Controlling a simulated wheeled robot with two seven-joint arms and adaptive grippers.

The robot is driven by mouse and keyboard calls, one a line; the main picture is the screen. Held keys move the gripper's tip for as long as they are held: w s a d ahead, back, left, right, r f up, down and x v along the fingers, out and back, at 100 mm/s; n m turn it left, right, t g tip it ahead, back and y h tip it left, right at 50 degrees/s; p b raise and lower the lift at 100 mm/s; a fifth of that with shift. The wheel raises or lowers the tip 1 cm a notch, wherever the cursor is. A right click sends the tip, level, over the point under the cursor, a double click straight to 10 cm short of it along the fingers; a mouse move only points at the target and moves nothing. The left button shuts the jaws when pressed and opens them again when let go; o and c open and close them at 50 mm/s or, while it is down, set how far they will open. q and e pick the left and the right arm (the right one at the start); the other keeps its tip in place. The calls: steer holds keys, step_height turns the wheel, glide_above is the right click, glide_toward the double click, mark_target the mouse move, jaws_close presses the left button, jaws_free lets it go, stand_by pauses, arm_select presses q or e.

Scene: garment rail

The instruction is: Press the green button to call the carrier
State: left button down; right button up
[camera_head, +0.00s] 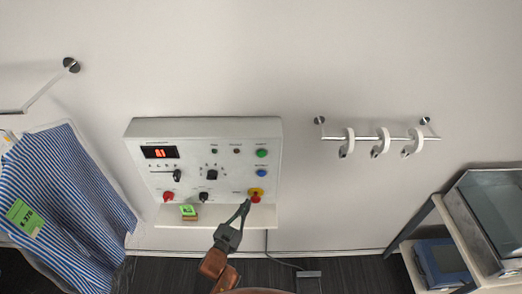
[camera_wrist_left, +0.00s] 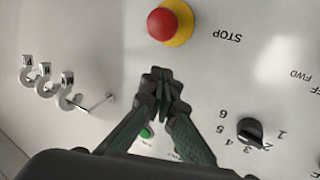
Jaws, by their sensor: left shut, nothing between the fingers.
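The green button (camera_head: 261,153) sits at the upper right of a white control panel (camera_head: 140,128) on the wall, above a blue button (camera_head: 261,173). In the left wrist view the green button (camera_wrist_left: 146,132) shows partly between my fingers. My left gripper (camera_head: 246,203) is shut and empty, its tips in front of the panel's lower right, just beside the red stop button (camera_head: 255,196) on its yellow base. The tips also show in the left wrist view (camera_wrist_left: 160,75), below the stop button (camera_wrist_left: 168,22). I cannot tell whether they touch the panel. My right gripper is out of view.
The panel has a red-digit display (camera_head: 160,152), black knobs (camera_head: 211,174) and a ledge with a green-topped item (camera_head: 188,210). A striped shirt (camera_head: 75,200) hangs at left.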

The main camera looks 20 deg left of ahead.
arm_select(q)
steer(key=m+t+h+p, duration=0.1)
steer(key=t+h, duration=0.1)
glide_toward(262, 154)
step_height(262, 154, down, 7)
steer(key=s+d, duration=0.1)
steer(key=s+d+r+m+t+h, duration=0.1)
steer(key=d+r+h, duration=0.3)
steer(key=r, duration=0.4)
steer(key=shift+s+r+m+t+p, duration=0.3)
steer(key=shift+s+m+t, duration=0.1)
steer(key=shift+s+m, duration=0.35)
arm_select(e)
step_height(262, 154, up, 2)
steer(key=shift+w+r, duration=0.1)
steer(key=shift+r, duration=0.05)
arm_select(q)
steer(key=shift+w, duration=0.2)
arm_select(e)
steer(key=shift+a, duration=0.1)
arm_select(q)
steer(key=w+a+b, duration=0.2)
steer(key=w, duration=0.6)
steer(key=shift+w+a, duration=0.15)
steer(key=shift+a, duration=0.05)
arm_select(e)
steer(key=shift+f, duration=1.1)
arm_select(q)
steer(key=shift+w, duration=0.15)
